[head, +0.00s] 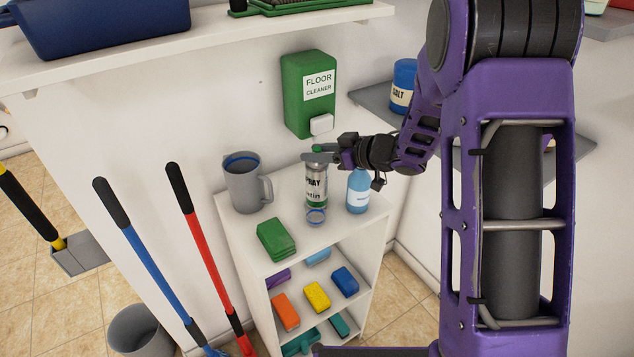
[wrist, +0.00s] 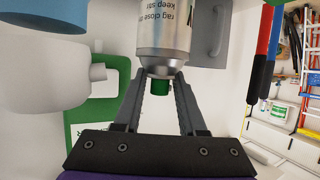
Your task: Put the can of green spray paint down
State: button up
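The can of green spray paint (head: 316,182) is silver with a green band and a green top. It is upright over the top of the white shelf unit (head: 345,222); I cannot tell whether its base touches the surface. My gripper (head: 318,152) comes in from the right at the can's top. In the wrist view the can (wrist: 165,35) appears upside down, and my gripper's fingers (wrist: 161,78) close in on both sides of its narrow neck, with the green nozzle (wrist: 160,88) between them.
A grey mug (head: 244,183) is to the left and a blue bottle (head: 358,191) close to the right. Green sponges (head: 276,239) lie at the front left. A green dispenser (head: 307,92) hangs behind.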

grip_shut()
dwell(1.0)
